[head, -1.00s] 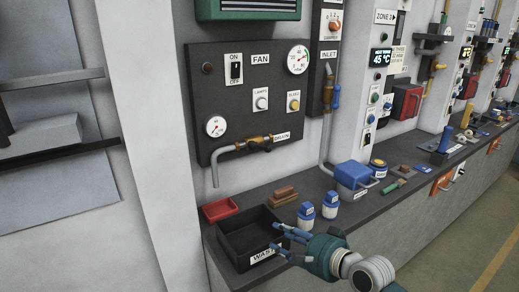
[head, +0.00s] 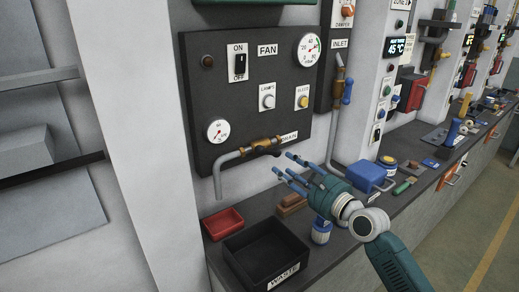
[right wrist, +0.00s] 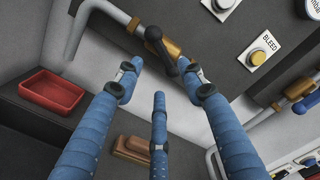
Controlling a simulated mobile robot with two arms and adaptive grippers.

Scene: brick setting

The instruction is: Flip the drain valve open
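The drain valve (head: 262,146) is a brass body on a grey pipe low on the dark panel, beside a DRAIN label (head: 289,137). Its black lever also shows in the right wrist view (right wrist: 157,45), slanting down across the brass body. My right gripper (head: 284,165) is open and empty, its three blue fingers spread, just below and right of the valve. In the right wrist view the fingertips (right wrist: 160,76) lie around the lever's lower end in the picture; I see no clear contact. My left gripper is not in view.
Below are a black WASTE bin (head: 238,244), a red tray (head: 223,222), brown blocks (head: 292,204), a blue-white bottle (head: 321,231) and a blue box (head: 367,174) on the bench. Gauges, a FAN switch (head: 240,64) and buttons sit above the valve. The INLET pipe (head: 334,120) rises to the right.

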